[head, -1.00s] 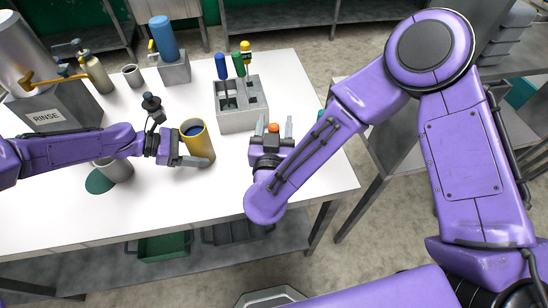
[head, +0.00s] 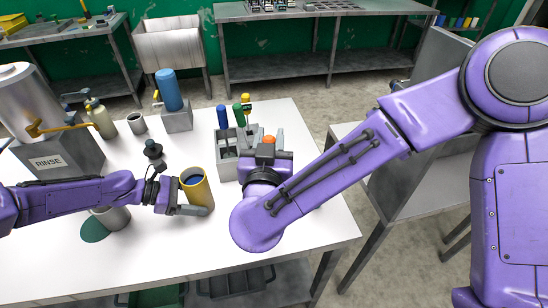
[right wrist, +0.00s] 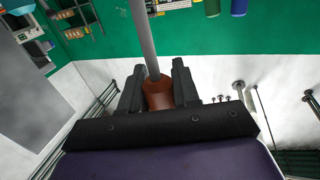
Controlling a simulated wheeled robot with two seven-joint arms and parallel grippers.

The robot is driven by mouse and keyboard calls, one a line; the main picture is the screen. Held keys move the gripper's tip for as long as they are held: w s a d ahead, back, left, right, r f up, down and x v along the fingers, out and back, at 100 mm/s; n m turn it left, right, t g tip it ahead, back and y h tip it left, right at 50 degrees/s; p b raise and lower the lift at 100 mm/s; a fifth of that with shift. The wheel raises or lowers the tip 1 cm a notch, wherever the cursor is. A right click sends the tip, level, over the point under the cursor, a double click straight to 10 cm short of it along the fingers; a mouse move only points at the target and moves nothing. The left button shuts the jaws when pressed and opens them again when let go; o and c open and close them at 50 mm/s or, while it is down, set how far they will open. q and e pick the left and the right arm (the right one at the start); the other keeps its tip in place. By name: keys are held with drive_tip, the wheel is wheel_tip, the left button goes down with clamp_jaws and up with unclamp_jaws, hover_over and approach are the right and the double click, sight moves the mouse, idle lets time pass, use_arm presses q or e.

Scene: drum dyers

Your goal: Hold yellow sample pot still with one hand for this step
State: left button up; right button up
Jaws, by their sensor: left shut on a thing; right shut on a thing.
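The yellow sample pot (head: 200,193) stands upright on the white table, with dark blue contents inside. My left gripper (head: 188,210) is shut on its side near the table. My right gripper (head: 268,138) is in front of the grey rack (head: 226,166) in the head view, hiding part of it. It is shut on an orange-handled tool (head: 269,140). In the right wrist view the tool's orange-brown handle (right wrist: 158,95) sits between the fingers, and a grey rod (right wrist: 144,40) extends from it. The tool's far end is out of that view.
Blue (head: 222,116) and green (head: 238,113) handles stand in the rack. A blue cylinder on a grey block (head: 178,118), a rinse station (head: 60,155), a grey cup (head: 137,123) and a grey pot by a green patch (head: 94,230) are around. The table's front is clear.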

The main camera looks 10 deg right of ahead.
drive_tip(key=w+a+r+n+y, duration=0.2)
drive_tip(key=a+n+y, duration=0.1)
drive_tip(key=a+y, duration=0.3)
drive_tip(key=w+a+r+n+g+y, duration=0.1)
drive_tip(key=w+a+r+n+y, duration=0.15)
drive_tip(key=a, duration=0.45)
drive_tip(key=w+a+r+n+y, duration=0.2)
drive_tip(key=a+n+y, duration=0.25)
drive_tip(key=a, duration=0.25)
wheel_tip(320, 180, down, 16)
drive_tip(key=m, duration=0.1)
drive_tip(key=shift+w+d+y, duration=0.2)
drive_tip(key=shift+d+y, duration=0.1)
drive_tip(key=shift+r, duration=0.1)
drive_tip(key=shift+o, duration=0.9)
clamp_jaws()
